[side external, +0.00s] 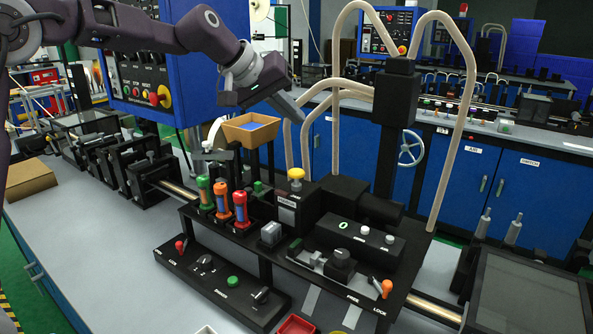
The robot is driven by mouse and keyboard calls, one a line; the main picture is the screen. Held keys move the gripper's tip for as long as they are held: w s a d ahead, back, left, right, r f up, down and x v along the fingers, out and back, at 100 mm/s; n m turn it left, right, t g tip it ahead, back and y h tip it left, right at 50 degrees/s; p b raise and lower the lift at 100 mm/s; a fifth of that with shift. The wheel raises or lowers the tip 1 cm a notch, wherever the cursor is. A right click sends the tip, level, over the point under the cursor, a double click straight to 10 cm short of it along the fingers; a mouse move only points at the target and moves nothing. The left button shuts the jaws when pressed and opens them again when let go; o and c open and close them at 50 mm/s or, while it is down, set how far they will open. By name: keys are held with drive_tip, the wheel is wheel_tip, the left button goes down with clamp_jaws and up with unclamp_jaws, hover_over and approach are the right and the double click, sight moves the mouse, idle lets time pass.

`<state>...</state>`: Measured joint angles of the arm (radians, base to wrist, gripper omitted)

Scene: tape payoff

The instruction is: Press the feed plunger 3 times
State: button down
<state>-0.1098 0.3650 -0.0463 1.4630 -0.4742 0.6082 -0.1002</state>
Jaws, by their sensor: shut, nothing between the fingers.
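The likely feed plunger is a yellow mushroom-shaped knob (296,174) on a black block of the machine in the middle of the bench. It stands up and nothing touches it. A small counter (344,226) to its right shows a green 0. My gripper (297,114) hangs in the air above and behind the knob, clearly apart from it. Its fingers are shut with nothing between them and point down to the right. The label by the knob is too small to read.
Green, orange and red cylinders (240,209) stand left of the knob. A black post (396,95) and pale curved hoses (467,80) rise to the right. The bench's front left (90,250) is clear.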

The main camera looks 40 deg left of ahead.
sight(296, 170)
drive_tip(key=shift+f, duration=4.4)
drive_tip(key=shift+f, duration=0.15)
drive_tip(key=shift+f, duration=0.3)
drive_tip(key=shift+s+f, duration=0.1)
drive_tip(key=shift+f, duration=1.15)
drive_tip(key=shift+r, duration=1.7)
drive_tip(key=shift+r, duration=2.5)
